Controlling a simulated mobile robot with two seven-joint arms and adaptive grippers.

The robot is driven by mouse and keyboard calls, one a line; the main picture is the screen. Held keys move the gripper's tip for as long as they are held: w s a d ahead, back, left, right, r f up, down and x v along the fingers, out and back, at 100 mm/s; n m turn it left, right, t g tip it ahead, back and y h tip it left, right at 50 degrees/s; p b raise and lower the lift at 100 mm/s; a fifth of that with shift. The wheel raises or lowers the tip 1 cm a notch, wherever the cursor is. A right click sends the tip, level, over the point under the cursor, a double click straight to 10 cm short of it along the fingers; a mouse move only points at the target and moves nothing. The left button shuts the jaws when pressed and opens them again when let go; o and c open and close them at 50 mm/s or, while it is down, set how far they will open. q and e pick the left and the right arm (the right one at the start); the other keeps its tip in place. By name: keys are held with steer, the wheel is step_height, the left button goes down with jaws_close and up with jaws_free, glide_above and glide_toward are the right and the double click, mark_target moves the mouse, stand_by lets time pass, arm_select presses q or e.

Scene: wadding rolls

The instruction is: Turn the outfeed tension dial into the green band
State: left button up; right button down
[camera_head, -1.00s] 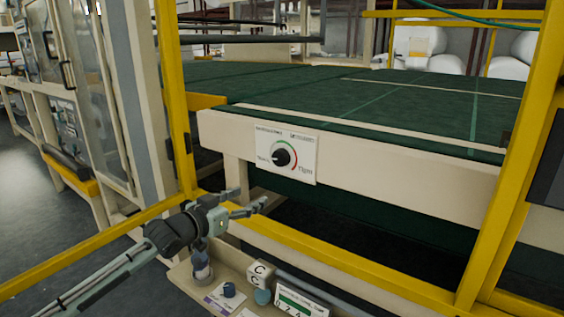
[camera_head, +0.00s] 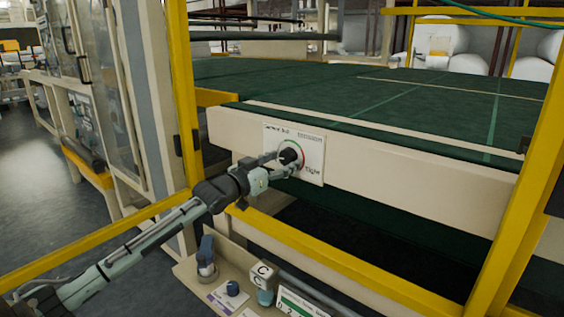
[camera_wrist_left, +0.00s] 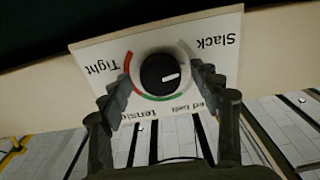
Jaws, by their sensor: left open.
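The tension dial (camera_head: 291,156) is a round black knob on a white plate (camera_head: 312,160) fixed to the cream conveyor rail; it also shows in the left wrist view (camera_wrist_left: 157,73), upside down. A green band (camera_wrist_left: 160,97) lies along the dial's lower edge there, with red on the Tight side and grey on the Slack side. The knob's white mark points right, toward the grey part, outside the green. My left gripper (camera_head: 279,164) is open, its fingers on either side of the knob; contact cannot be told. My right gripper is out of view.
A yellow frame with posts (camera_head: 186,110) and a low bar (camera_head: 330,265) surrounds the opening in front of the rail. A cream shelf below holds a small blue knob (camera_head: 233,288), a block marked C (camera_head: 264,272) and a green-and-white sign (camera_head: 300,303). Green conveyor bed (camera_head: 400,105) lies behind.

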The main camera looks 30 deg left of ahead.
arm_select(q)
steer(key=c, duration=1.2)
steer(key=shift+o, duration=0.2)
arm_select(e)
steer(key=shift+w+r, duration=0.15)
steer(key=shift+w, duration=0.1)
